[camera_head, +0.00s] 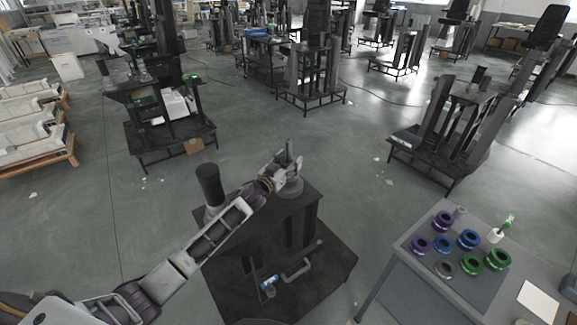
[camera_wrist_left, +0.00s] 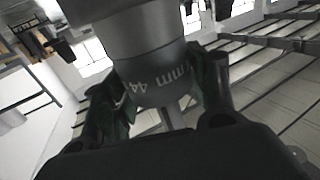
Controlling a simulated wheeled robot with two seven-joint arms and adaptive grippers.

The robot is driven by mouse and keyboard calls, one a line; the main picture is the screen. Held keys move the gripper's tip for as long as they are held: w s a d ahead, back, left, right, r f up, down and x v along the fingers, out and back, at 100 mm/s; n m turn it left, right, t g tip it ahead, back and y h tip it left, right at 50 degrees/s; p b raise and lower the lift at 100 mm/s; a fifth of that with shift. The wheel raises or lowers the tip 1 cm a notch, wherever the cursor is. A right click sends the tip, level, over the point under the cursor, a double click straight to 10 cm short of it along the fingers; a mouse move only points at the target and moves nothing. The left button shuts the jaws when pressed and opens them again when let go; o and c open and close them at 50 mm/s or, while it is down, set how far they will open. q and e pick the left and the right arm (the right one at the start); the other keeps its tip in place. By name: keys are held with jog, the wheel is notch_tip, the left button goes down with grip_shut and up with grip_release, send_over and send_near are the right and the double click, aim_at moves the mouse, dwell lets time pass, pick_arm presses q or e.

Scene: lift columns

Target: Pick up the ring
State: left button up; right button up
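My left gripper (camera_head: 284,180) is at the top of the near lift column, by a grey round base (camera_head: 291,189) with a thin upright rod. In the left wrist view, a grey ring-like collar (camera_wrist_left: 158,84) marked "44 mm", upside down, sits between the two dark finger pads. The pads are close against both sides of it, but I cannot tell whether they clamp it. A wider grey cylinder adjoins the collar, and a thin rod sticks out of it. My right gripper is not in view.
A grey table (camera_head: 407,249) at the right holds purple (camera_head: 443,221), blue (camera_head: 468,239) and green rings (camera_head: 498,260), plus a grey ring (camera_head: 443,267). A dark cylinder (camera_head: 210,184) stands left of the gripper. Other lift columns stand behind, with open floor between.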

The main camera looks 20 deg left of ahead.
pick_arm(q)
jog(key=c, duration=0.7)
jog(key=shift+r, duration=0.15)
notch_tip(320, 180, up, 18)
jog(key=shift+f+b, duration=0.1)
jog(key=shift+b, duration=0.3)
dwell(0.5)
